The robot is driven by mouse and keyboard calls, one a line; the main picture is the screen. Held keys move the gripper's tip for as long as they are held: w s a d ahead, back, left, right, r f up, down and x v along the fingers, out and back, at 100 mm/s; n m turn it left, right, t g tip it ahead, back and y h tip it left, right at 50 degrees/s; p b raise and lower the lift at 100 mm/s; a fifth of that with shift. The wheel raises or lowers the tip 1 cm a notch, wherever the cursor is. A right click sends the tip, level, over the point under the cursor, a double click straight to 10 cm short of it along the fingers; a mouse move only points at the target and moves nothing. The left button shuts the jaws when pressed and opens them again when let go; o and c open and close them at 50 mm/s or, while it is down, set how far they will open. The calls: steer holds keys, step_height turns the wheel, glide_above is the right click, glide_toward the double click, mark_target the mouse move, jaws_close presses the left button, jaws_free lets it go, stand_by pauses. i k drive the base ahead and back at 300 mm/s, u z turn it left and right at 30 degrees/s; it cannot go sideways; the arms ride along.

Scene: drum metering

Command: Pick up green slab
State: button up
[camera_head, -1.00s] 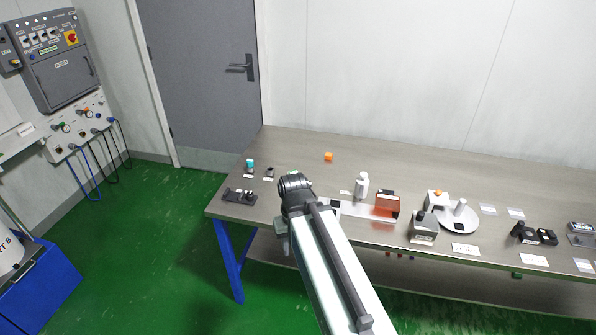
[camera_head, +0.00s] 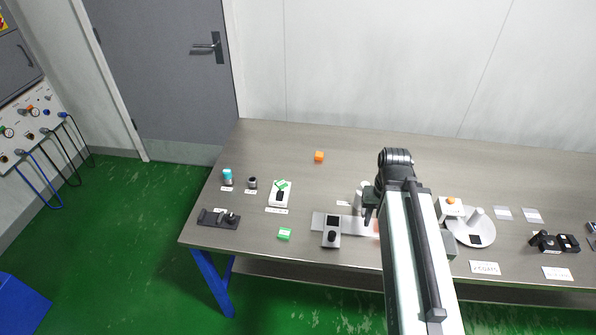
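A small green slab (camera_head: 284,233) lies flat near the front edge of the steel table, with bare table around it. Another small green piece (camera_head: 282,185) sits on a white device farther back. My gripper (camera_head: 369,207) is the dark end hanging from the wrist, to the right of the green slab and apart from it. It is small and partly behind my arm, so its fingers cannot be made out clearly.
A grey device with a black knob (camera_head: 331,232) stands right of the slab. A white disc (camera_head: 470,228) is at right.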

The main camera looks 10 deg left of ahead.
mark_target(281, 184)
steer(key=u, duration=0.15)
steer(key=i, duration=0.85)
steer(key=u, duration=1.2)
steer(key=k, duration=1.35)
steer(key=u, duration=0.5)
steer(key=i, duration=1.65)
steer(key=u, duration=0.95)
